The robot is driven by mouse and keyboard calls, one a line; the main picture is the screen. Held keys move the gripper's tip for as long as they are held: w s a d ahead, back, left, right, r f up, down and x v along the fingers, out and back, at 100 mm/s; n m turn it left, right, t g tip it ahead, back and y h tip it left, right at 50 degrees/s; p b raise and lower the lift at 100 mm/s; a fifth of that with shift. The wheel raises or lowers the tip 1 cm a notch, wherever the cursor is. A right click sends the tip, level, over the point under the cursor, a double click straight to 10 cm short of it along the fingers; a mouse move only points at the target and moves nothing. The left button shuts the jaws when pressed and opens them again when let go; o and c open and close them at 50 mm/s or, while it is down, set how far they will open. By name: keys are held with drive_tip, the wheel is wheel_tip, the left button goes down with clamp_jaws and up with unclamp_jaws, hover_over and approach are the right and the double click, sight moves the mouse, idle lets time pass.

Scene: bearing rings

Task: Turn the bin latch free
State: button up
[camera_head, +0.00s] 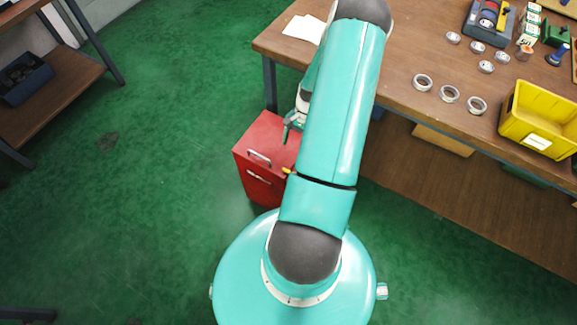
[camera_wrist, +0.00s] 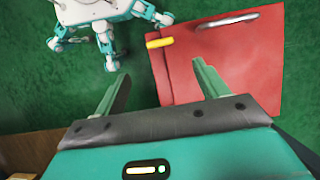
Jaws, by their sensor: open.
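The red bin (camera_head: 262,135) stands on the floor beside the workbench, and its red top fills the right of the wrist view (camera_wrist: 245,70). The latch is a small yellow bar (camera_wrist: 160,43) at the bin's edge; in the head view its tip (camera_head: 287,170) shows beside my arm. In the wrist view it lies roughly crosswise, beyond my fingertips and apart from them. My gripper (camera_wrist: 160,73) is open and empty, its fingers on either side of the bin's edge. In the head view my gripper (camera_head: 293,124) is above the bin, partly hidden by my arm.
A grey handle (camera_head: 260,158) is on the bin. The workbench (camera_head: 400,60) holds several metal rings (camera_head: 449,94) and a yellow crate (camera_head: 520,115). A shelf unit (camera_head: 60,85) stands at left. The green floor left of the bin is clear.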

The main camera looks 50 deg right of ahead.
drive_tip(key=x, duration=1.1)
drive_tip(key=shift+a+f, duration=0.15)
drive_tip(key=shift+f, duration=0.05)
drive_tip(key=c, duration=1)
